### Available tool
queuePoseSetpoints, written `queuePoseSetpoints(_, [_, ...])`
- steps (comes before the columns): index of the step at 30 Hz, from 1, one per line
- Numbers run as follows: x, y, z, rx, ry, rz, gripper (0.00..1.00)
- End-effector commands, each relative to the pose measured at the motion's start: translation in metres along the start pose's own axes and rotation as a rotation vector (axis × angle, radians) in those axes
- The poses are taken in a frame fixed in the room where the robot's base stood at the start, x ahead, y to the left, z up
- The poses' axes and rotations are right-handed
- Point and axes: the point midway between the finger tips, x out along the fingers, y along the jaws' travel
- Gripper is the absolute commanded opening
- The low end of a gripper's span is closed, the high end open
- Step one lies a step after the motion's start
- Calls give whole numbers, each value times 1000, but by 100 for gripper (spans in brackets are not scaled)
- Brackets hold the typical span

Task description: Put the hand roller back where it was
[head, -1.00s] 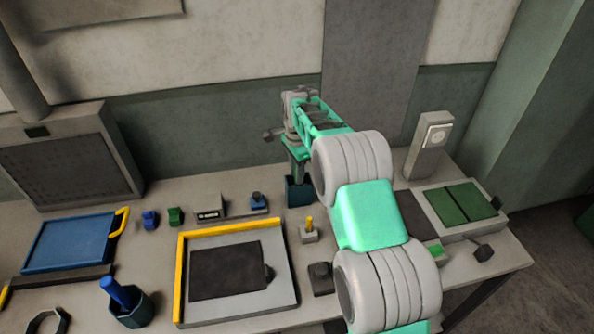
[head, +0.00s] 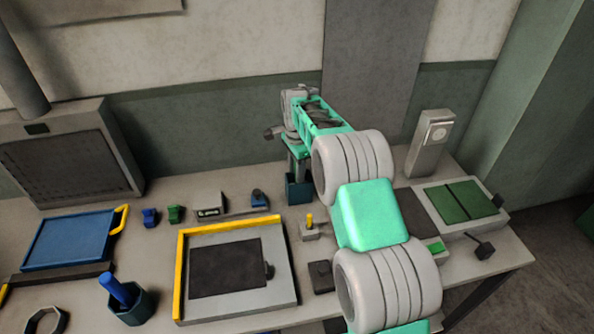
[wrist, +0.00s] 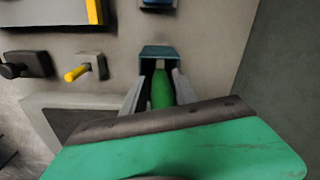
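My gripper (head: 297,168) points down at the back of the bench, over a small dark teal holder (head: 299,191). The holder also shows in the wrist view (wrist: 160,52). There, a green handle-like piece (wrist: 161,90), which looks like the hand roller, lies between my two grey fingers (wrist: 158,84). Its far end meets the holder's opening. A narrow gap seems to show on its left side, and its right side is close to the finger. I cannot tell whether the fingers press on it. How deep it sits in the holder is hidden.
A grey plate with a yellow edge (head: 179,275) lies left of the holder. A small block with a yellow peg (head: 310,222) stands just in front of it. A device with green pads (head: 470,200) is at right. A hexagonal cup (head: 137,309) holds a blue handle.

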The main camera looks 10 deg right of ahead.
Motion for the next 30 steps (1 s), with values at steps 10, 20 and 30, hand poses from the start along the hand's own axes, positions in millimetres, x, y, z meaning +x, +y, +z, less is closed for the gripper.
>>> queuePoseSetpoints(10, [12, 10, 1, 2, -8, 34, 48])
queuePoseSetpoints(20, [-57, 3, 1, 0, -4, 17, 48])
queuePoseSetpoints(30, [-124, 3, 0, -2, -4, 15, 48])
